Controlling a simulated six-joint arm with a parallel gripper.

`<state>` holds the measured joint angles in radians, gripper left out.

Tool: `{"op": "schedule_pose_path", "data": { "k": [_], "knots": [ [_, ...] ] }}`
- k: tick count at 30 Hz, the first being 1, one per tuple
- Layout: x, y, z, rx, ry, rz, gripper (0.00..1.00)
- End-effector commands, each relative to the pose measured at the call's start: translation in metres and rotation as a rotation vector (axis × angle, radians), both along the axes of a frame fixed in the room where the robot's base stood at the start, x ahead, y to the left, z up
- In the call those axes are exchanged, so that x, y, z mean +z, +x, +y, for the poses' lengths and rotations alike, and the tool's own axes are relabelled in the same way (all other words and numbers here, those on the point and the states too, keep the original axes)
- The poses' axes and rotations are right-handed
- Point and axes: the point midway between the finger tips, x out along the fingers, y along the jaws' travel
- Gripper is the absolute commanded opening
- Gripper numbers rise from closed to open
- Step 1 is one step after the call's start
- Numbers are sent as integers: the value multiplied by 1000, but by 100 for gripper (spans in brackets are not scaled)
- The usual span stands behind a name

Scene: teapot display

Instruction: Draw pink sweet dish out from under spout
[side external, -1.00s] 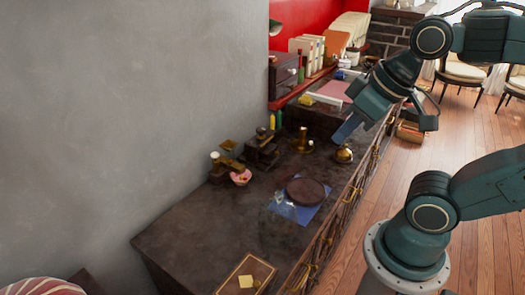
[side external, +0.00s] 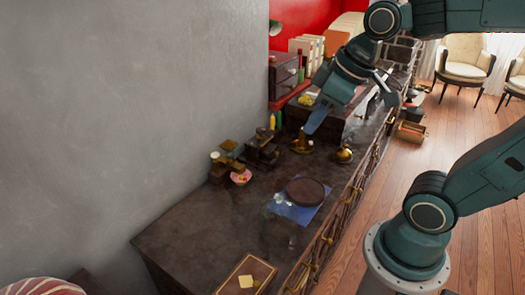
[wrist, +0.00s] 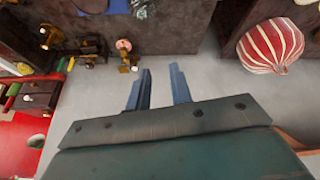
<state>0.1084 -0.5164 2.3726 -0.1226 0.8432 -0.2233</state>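The pink sweet dish (side external: 240,177), small and with pale contents, sits on the dark cabinet top close to the grey wall. A brass and dark piece (side external: 228,161) stands against its back left side; I cannot tell which part is a spout. In the wrist view the dish (wrist: 124,44) is ahead of and left of my fingertips, next to the brass piece (wrist: 128,62). My gripper (side external: 319,119) is in the air above the back part of the cabinet top, to the right of the dish and apart from it. In the wrist view my gripper (wrist: 161,73) is open and empty.
A dark stepped object (side external: 262,150) and a brass candlestick-like piece (side external: 302,142) stand right of the dish. A dark disc (side external: 306,190) lies on a blue cloth (side external: 284,210) in front. A framed tray (side external: 232,282) lies at the near end. The cabinet top left of the cloth is mostly clear.

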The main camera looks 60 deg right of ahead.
Motion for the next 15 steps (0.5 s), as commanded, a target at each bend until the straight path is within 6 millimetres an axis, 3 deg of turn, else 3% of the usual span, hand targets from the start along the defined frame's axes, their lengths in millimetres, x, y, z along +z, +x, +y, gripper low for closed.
{"op": "schedule_pose_path", "data": {
  "k": [15],
  "knots": [
    [-14, 82, -21, 266, -37, 36, 22]
  ]
}}
